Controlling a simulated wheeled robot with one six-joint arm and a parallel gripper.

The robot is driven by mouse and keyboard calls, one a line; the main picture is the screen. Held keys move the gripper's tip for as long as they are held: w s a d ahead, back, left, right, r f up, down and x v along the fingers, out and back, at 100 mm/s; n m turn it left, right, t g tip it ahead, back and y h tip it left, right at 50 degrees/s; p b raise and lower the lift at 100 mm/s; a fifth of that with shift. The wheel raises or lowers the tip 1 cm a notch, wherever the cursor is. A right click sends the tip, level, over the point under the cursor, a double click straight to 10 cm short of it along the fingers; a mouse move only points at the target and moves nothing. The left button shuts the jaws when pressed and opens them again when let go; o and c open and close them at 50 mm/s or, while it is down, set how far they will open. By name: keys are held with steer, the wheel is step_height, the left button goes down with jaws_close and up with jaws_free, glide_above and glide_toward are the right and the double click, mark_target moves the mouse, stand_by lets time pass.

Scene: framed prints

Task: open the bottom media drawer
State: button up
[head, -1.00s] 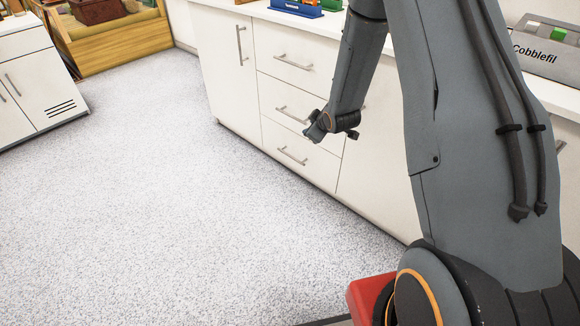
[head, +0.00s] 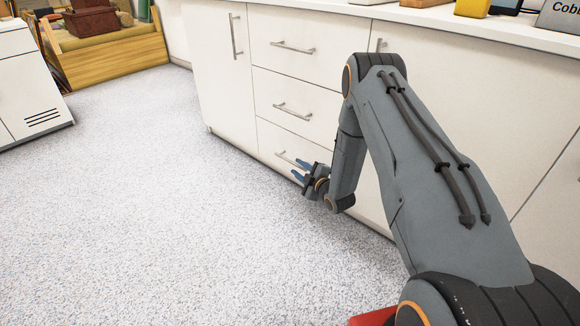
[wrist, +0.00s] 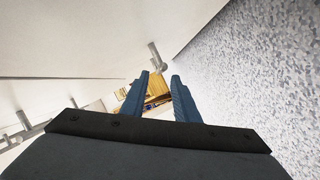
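The bottom drawer (head: 268,143) is the lowest of three white drawer fronts in the cabinet. Its slim metal bar handle (head: 285,157) shows only in part, since my gripper (head: 296,168) is close by, low and in front of it. The two blue fingers are parted and empty. In the wrist view, my gripper (wrist: 160,76) shows a clear gap between its fingertips. A metal handle (wrist: 155,56) lies just beyond them, roughly in line with the gap. I cannot tell whether a finger touches it. The drawer looks closed.
The middle drawer handle (head: 292,110) and top drawer handle (head: 292,47) sit above. Speckled floor (head: 150,200) is clear to the left. A wooden bench (head: 105,55) and white cabinet (head: 28,85) stand farther off.

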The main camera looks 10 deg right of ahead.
mark_target(292, 163)
steer(key=b+x, duration=0.3)
steer(key=x, duration=0.4)
jaws_close()
